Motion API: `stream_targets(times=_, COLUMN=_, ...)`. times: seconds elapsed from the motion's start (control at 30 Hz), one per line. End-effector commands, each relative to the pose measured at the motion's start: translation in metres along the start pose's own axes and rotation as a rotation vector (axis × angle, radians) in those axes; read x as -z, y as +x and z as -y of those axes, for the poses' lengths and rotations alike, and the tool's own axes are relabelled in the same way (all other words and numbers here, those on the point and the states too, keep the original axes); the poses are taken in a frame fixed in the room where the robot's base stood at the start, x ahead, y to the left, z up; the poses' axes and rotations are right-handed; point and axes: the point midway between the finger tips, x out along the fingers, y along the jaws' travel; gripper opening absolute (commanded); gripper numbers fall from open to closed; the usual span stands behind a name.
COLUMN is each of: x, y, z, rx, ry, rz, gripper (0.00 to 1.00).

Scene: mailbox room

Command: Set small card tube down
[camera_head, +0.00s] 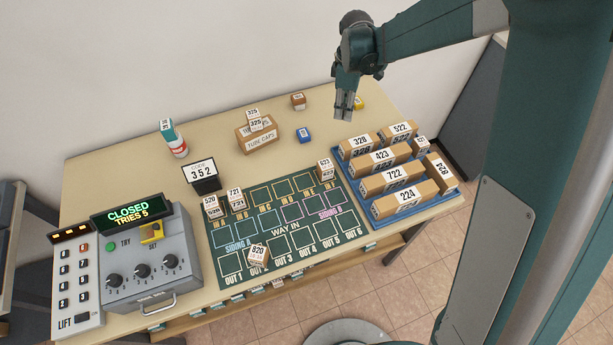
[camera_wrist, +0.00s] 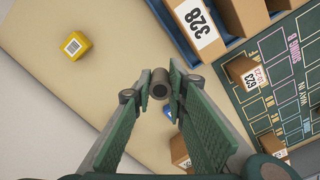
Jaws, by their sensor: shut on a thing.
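The small card tube (camera_wrist: 172,77) is a short brown-grey cylinder with a dark hollow end, seen nearly end-on between the fingertips in the wrist view. My gripper (camera_head: 344,112) is shut on it and points downward over the back right of the tan table (camera_head: 120,172). In the head view the tube is too small to make out against the fingers. My gripper also shows in the wrist view (camera_wrist: 160,90), with the tabletop beyond it. I cannot tell how far above the table the tube is.
A blue tray (camera_head: 432,208) of numbered cartons is in front of and right of my gripper. A yellow box (camera_wrist: 75,46) is close by, also in the head view (camera_head: 360,103). A blue box (camera_head: 304,134) and a brown box (camera_head: 298,101) stand left. Bare table lies between them.

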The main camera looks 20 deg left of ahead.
Motion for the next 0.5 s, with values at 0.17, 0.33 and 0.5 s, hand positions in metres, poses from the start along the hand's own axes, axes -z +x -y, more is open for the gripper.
stream_targets(times=0.17, x=0.028, y=-0.003, z=0.056, rx=-0.001, ry=0.027, rz=0.0, gripper=0.11)
stream_targets(times=0.33, x=0.049, y=-0.004, z=0.11, rx=-0.002, ry=0.059, rz=0.0, gripper=0.11)
stream_targets(times=0.5, x=0.064, y=-0.004, z=0.162, rx=-0.003, ry=0.09, rz=0.0, gripper=0.11)
